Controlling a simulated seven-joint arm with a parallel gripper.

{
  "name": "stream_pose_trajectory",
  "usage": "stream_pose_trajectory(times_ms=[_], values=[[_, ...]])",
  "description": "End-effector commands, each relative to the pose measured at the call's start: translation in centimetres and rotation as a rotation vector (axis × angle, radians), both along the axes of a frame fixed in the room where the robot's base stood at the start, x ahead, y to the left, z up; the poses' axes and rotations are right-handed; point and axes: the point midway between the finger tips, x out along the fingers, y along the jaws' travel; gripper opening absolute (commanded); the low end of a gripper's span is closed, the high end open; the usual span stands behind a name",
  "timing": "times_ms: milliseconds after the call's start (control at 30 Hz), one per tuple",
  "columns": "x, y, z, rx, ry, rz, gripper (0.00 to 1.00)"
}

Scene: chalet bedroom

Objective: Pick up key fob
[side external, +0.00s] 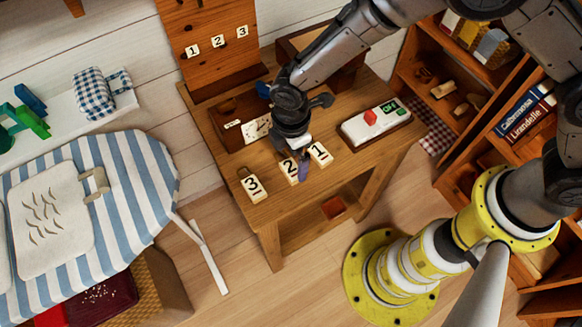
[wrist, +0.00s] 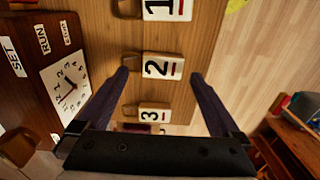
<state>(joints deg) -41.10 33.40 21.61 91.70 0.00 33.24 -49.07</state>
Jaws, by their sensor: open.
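Three key fobs with white faces and black numbers lie in a row on the wooden table (side external: 225,165). They are fob 1 (side external: 319,153), fob 2 (side external: 289,170) and fob 3 (side external: 253,187). In the wrist view, fob 1 (wrist: 165,9) is cut by the top edge, fob 2 (wrist: 162,68) is in the middle and fob 3 (wrist: 154,113) is nearest. Each has a brown end piece. My gripper (wrist: 158,76) is open and empty, its dark fingertips appearing either side of fob 2. The gap above the fob is hard to judge.
A board (side external: 205,30) numbered 1, 2, 3 stands behind the table. A brown clock box (wrist: 25,75) marked SET and RUN sits beside the fobs. A white switch box (side external: 375,125) with a red part sits at right. The table's front edge is close to the fobs.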

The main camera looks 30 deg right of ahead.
Motion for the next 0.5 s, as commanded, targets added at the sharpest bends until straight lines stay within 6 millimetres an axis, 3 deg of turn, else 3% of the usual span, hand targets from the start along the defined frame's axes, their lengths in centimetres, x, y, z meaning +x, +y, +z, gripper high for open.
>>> stream_pose_trajectory(times_ms=[200,500], values=[[-0.2,0.1,-3.0,-0.002,0.002,0.000,1.00],[-0.2,0.1,-3.6,0.000,0.000,0.000,1.00]])
